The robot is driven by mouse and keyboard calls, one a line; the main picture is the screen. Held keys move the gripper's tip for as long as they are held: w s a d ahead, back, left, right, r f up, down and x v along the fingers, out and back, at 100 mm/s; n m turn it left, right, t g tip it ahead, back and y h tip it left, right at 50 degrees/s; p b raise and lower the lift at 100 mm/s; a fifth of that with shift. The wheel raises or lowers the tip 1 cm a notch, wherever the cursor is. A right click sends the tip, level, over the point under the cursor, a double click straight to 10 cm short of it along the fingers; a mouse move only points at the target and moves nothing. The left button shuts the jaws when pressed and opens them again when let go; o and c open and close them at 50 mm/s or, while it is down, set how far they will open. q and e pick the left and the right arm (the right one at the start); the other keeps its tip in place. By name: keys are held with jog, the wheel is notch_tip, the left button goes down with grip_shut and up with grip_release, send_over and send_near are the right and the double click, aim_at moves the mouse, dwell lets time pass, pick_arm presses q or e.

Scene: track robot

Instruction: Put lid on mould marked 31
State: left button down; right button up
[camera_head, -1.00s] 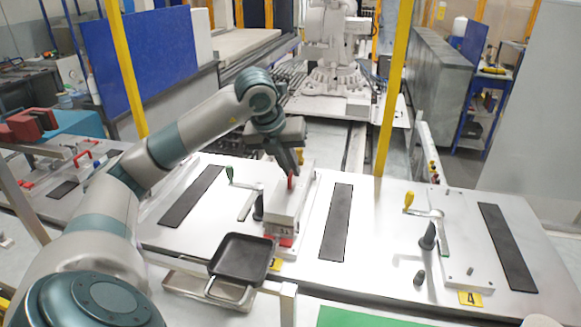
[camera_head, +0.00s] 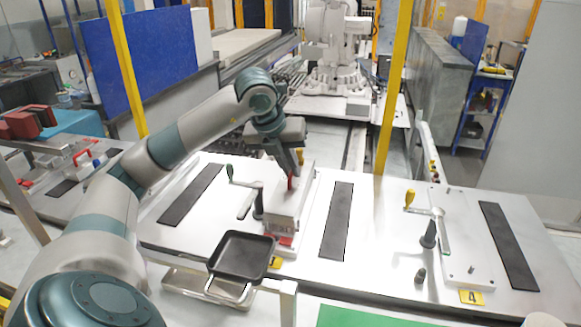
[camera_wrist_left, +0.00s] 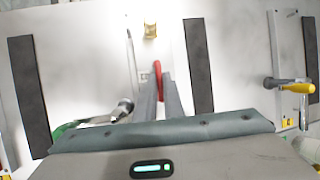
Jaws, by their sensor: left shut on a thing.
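A pale grey block (camera_head: 286,203), the mould with what looks like its lid on top, stands on the white table in the head view. Its front carries a small mark that I cannot read clearly now. My left gripper (camera_head: 290,174) is above it, shut on the lid's red handle (camera_head: 291,184). In the left wrist view the fingers (camera_wrist_left: 160,88) close around the red handle (camera_wrist_left: 158,62). I cannot tell whether the lid touches the mould all round. My right gripper is not in view.
A black tray (camera_head: 242,256) is in front. Dark strips (camera_head: 337,222) lie on the table. A yellow-knobbed clamp (camera_head: 410,197) and a yellow label 4 (camera_head: 471,297) are at right.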

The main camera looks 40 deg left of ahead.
pick_arm(q)
jog(key=c, duration=1.8)
grip_release()
jog(key=shift+s+r, duration=0.3)
jog(key=shift+r, duration=0.35)
jog(key=b+v, duration=0.2)
jog(key=v, duration=0.8)
jog(key=shift+s+r, duration=0.2)
jog(key=shift+r, duration=0.1)
